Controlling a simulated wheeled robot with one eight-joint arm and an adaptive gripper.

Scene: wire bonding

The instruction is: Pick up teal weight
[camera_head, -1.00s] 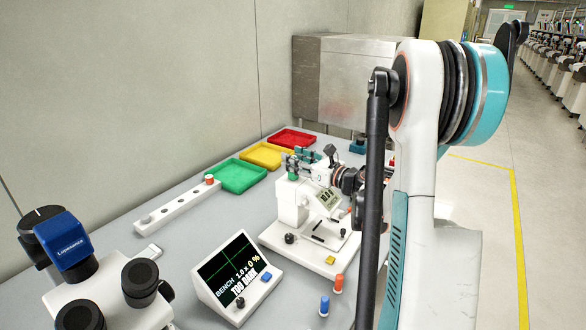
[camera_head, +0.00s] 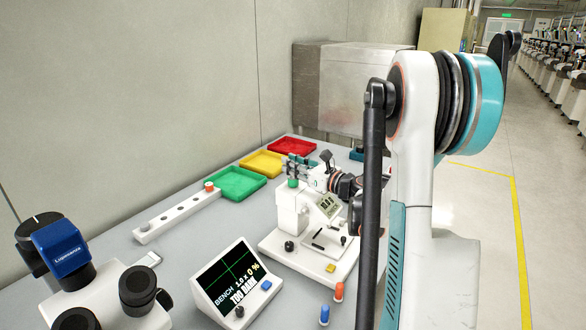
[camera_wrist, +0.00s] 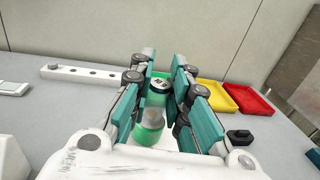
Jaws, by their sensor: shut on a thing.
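A green-teal weight (camera_wrist: 157,98) with a metallic, marked top stands between the two teal finger pads of my gripper (camera_wrist: 165,62) in the wrist view. The gripper is shut on it. A second green piece (camera_wrist: 148,134) with a grey top shows nearer the palm, and I cannot tell whether it is a separate thing. In the head view my gripper (camera_head: 301,166) is above the white bench machine (camera_head: 292,212), and a small green cylinder (camera_head: 293,183) shows just below the fingers. My arm hides part of the machine's right side.
Green (camera_head: 236,196), yellow (camera_head: 261,173) and red (camera_head: 292,155) trays lie along the wall. A white rack (camera_head: 176,221) holds a red-orange weight (camera_head: 209,187). A display (camera_head: 236,281), a microscope (camera_head: 102,300), and blue (camera_head: 325,314) and orange (camera_head: 339,291) pegs stand in front.

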